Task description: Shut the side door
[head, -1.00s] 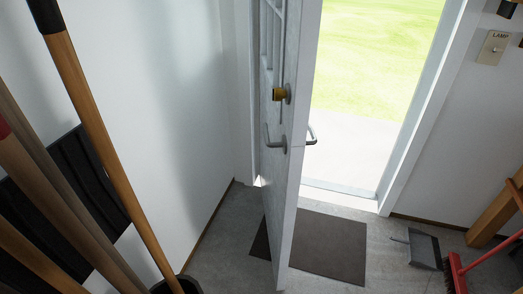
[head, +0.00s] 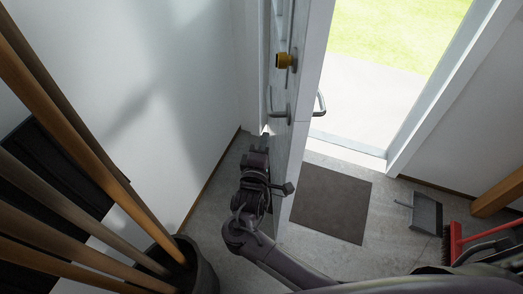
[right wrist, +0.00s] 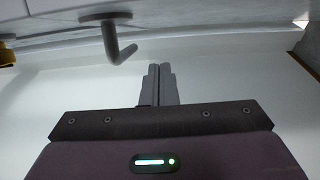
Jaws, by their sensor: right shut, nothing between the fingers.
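The side door (head: 303,85) stands open, swung inward, and shows nearly edge-on in the head view. It has a yellow knob (head: 284,60) and, below that, a grey lever handle (head: 279,112) on its left face; another lever shows on the right side. My right gripper (head: 264,143) is at the door's left face, just below the left lever. In the right wrist view its fingers (right wrist: 158,72) are shut together and empty, with the lever handle (right wrist: 112,30) ahead and to the left. I cannot tell whether the gripper touches the door. My left gripper is not in view.
The bright doorway is at the right, with a dark mat (head: 330,203) on the floor before it. A dustpan (head: 426,213) and a red broom (head: 455,243) lie further right. A black bin (head: 203,272) with long wooden handles stands at the lower left, near the white wall.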

